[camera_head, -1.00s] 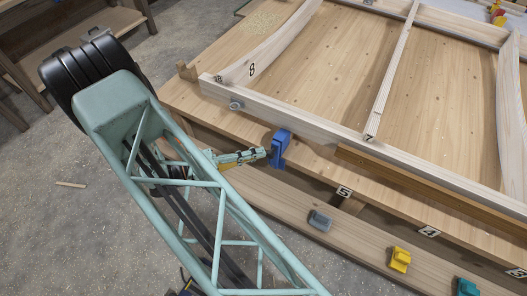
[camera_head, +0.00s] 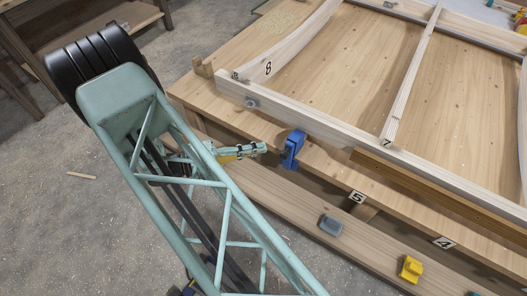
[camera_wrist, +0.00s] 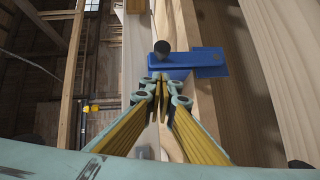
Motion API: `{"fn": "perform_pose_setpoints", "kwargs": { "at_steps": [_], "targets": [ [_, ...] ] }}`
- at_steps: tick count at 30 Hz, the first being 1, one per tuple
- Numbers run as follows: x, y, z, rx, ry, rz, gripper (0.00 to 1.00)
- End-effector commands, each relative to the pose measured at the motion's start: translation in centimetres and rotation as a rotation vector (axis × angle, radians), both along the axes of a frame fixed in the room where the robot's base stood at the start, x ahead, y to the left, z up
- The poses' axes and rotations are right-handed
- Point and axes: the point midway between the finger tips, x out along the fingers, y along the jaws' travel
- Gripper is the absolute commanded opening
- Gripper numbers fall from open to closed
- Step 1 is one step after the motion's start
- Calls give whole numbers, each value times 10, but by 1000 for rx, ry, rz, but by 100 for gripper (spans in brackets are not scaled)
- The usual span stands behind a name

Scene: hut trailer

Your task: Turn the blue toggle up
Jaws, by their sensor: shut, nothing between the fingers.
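The blue toggle (camera_head: 293,146) is fixed on the front edge of the wooden workbench, below the pale beam. In the wrist view the blue toggle (camera_wrist: 208,62) shows as a flat blue piece with a blue bar reaching left, and a dark round knob (camera_wrist: 162,47) beside it. My gripper (camera_head: 264,148) is shut and empty, left of the toggle, with a small gap in the head view. In the wrist view my gripper (camera_wrist: 159,80) has its fingertips together, overlapping the toggle's near edge; contact there cannot be told.
A wooden frame (camera_head: 320,123) lies on the bench above the toggle. A grey toggle (camera_head: 330,224) and a yellow toggle (camera_head: 411,268) sit on the lower rail to the right, near the number labels 5 (camera_head: 358,198) and 4 (camera_head: 444,243). Open floor lies left of the bench.

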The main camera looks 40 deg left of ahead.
Motion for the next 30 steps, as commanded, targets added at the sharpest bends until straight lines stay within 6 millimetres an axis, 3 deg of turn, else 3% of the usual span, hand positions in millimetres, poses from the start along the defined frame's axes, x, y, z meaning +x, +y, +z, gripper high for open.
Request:
{"fn": "perform_pose_setpoints", "kwargs": {
  "at_steps": [15, 22, 30],
  "targets": [
    [-67, 33, 8, 0, -1, 2, 0],
    [-81, 40, 10, -1, 0, 2, 0],
    [-84, 41, 10, -1, 0, 1, 0]
  ]
}}
